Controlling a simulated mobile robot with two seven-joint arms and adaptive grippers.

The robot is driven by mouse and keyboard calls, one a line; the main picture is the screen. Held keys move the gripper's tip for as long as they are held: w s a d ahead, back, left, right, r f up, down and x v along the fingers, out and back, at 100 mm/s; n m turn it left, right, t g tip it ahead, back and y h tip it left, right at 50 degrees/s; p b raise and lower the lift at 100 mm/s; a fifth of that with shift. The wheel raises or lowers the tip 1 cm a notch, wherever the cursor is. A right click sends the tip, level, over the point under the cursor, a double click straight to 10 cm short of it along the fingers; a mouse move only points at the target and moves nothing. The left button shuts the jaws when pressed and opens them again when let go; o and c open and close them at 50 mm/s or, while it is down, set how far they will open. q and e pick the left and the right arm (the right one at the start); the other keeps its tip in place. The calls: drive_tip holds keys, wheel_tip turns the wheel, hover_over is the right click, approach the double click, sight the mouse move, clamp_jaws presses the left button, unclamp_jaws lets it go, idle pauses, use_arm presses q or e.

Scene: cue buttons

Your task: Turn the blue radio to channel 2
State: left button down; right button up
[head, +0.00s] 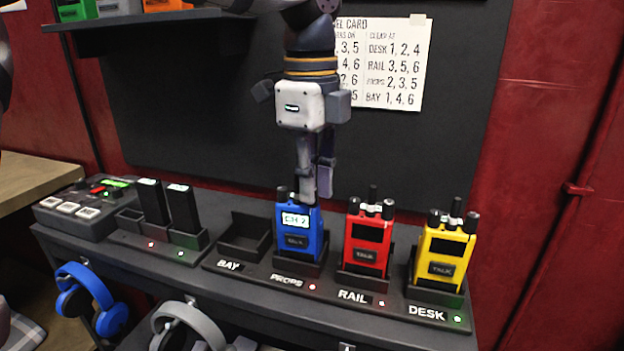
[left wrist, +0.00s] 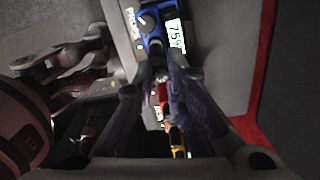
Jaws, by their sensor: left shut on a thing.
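The blue radio (head: 297,240) stands upright in the PROPS cradle of the dark rack. Its small lit screen (head: 295,220) appears to read "CH 2". My left gripper (head: 314,195) reaches down from above and is shut on a fitting on the radio's top; the fingers hide which one. In the left wrist view the fingertips (left wrist: 157,68) meet over the blue radio (left wrist: 153,40).
The red radio (head: 367,243) and yellow radio (head: 446,251) stand close to the right. The BAY cradle (head: 243,238) on the left is empty. Further left are black battery-like blocks (head: 183,207) and a button box (head: 78,207). Headphones (head: 92,290) hang below. A paper card (head: 395,65) is behind.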

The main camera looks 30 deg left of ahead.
use_arm(q)
drive_tip(key=c, duration=1.6)
unclamp_jaws()
wheel_tip(320, 180, up, 12)
drive_tip(key=shift+s, duration=0.1)
drive_tip(key=shift+c, duration=0.2)
